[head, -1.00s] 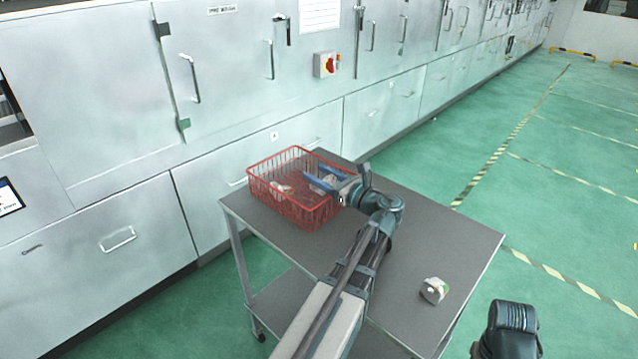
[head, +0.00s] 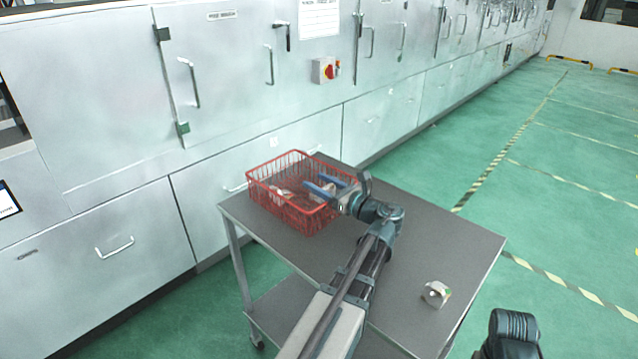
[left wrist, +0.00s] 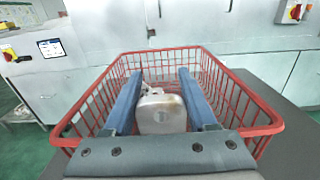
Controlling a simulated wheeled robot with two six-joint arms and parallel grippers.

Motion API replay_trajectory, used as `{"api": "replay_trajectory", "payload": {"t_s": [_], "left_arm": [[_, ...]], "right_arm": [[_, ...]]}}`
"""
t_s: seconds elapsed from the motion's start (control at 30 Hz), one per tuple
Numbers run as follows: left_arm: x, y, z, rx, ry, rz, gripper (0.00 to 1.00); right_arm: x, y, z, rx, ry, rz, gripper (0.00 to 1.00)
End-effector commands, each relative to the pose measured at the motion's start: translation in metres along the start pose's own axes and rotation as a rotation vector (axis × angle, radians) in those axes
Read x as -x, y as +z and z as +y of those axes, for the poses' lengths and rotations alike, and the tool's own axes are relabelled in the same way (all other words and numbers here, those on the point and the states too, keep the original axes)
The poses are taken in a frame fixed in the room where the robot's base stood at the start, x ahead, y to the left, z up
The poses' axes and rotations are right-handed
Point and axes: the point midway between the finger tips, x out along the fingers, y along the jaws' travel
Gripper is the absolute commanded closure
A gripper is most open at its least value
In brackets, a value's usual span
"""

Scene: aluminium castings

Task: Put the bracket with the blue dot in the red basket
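The red wire basket (head: 300,215) stands on the grey cart. My left gripper (head: 322,186) reaches over its right side with its blue fingers spread apart. In the left wrist view, a silver-grey casting (left wrist: 162,113) lies in the basket, below and between the fingers of my left gripper (left wrist: 158,90). It looks loose, and I cannot clearly make out a blue dot on it. Another pale casting (head: 283,193) lies further left in the basket. My right gripper is not visible.
The grey cart top (head: 455,240) has free room to the right of the basket. Light-grey machine cabinets (head: 260,90) stand close behind the cart. Green floor (head: 560,220) with striped lines is open to the right.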

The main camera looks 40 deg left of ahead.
Motion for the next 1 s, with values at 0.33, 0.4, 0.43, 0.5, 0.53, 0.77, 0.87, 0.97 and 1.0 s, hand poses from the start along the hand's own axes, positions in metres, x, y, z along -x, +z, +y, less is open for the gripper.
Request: {"api": "replay_trajectory", "payload": {"t_s": [0.33,0.4,0.43,0.5,0.53,0.77,0.87,0.97,1.0], "left_arm": [[0.001,-0.004,0.002,0.004,0.001,0.013,0.13],[0.001,-0.001,0.002,0.004,0.001,0.013,0.13],[0.001,0.002,0.002,0.004,0.001,0.013,0.13],[0.001,0.01,0.002,0.004,0.001,0.012,0.13],[0.001,0.014,0.002,0.004,0.001,0.011,0.13],[0.053,0.009,0.001,0.003,-0.004,0.009,0.13],[0.074,0.009,0.001,0.003,-0.004,0.008,0.13],[0.092,0.01,0.001,0.003,-0.003,0.008,0.13],[0.097,0.01,0.001,0.003,-0.002,0.008,0.13]], "right_arm": [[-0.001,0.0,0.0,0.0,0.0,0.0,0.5],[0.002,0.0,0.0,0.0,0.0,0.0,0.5],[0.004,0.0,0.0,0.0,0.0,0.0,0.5],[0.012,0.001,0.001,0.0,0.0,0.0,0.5],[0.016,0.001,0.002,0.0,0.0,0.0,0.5],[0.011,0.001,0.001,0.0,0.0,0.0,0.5],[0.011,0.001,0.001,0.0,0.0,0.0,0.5],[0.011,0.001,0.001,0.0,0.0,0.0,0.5],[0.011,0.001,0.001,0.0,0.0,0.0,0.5]]}}
